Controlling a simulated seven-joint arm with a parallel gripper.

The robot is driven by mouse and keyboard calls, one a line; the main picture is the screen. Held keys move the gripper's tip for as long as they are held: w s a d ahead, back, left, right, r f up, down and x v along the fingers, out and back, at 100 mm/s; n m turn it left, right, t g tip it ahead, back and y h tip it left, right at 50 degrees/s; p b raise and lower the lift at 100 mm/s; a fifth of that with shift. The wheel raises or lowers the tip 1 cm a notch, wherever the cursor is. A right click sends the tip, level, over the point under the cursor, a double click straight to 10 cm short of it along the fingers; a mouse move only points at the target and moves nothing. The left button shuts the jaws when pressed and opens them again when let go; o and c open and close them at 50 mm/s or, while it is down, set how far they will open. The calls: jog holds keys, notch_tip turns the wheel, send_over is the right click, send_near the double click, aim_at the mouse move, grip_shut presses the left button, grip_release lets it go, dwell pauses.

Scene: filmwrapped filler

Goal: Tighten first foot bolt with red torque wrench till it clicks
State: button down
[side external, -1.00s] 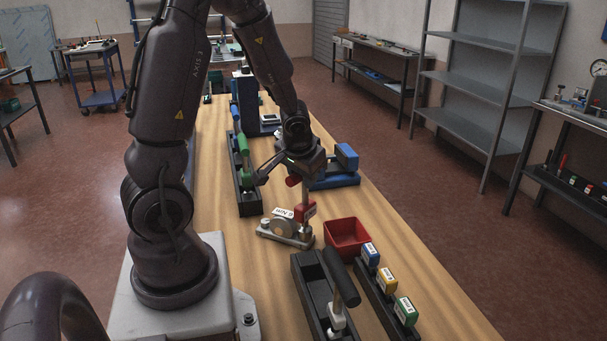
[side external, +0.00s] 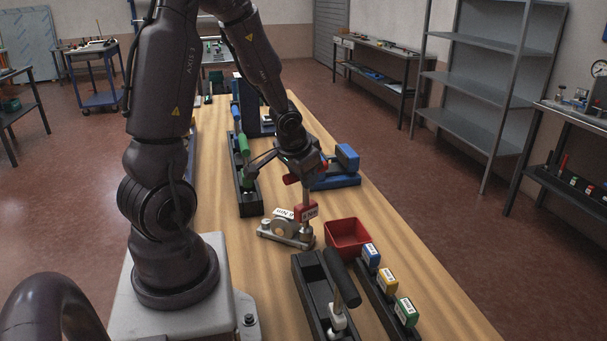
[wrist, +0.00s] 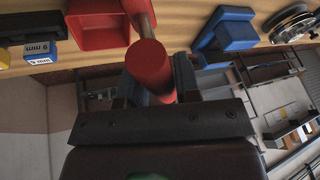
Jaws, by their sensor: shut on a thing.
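The red torque wrench shows its red handle (side external: 290,179) at my gripper (side external: 302,176) in the side view. Its pale shaft runs down to a red labelled head (side external: 306,209). The head is at the right end of a small grey metal foot (side external: 287,233) on the bench. The bolt under the head is hidden, so I cannot tell how it is seated. In the wrist view my gripper (wrist: 152,85) is shut on the red handle (wrist: 149,62), with a jaw on each side. No click can be seen.
A red open bin (side external: 347,238) stands just right of the foot. Blue, yellow and green labelled blocks (side external: 387,281) sit on a dark rail in front. A blue fixture (side external: 338,181) stands behind.

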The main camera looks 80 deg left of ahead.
jog(key=shift+r, duration=3.05)
jog(key=shift+n, duration=0.3)
jog(key=n+g, duration=0.1)
jog(key=n, duration=0.2)
jog(key=n+g+y, duration=0.1)
jog(key=n, duration=0.2)
jog(key=shift+g, duration=0.4)
jog(key=n+g, duration=0.2)
jog(key=n, duration=0.3)
jog(key=shift+n, duration=0.4)
jog(key=shift+f, duration=0.15)
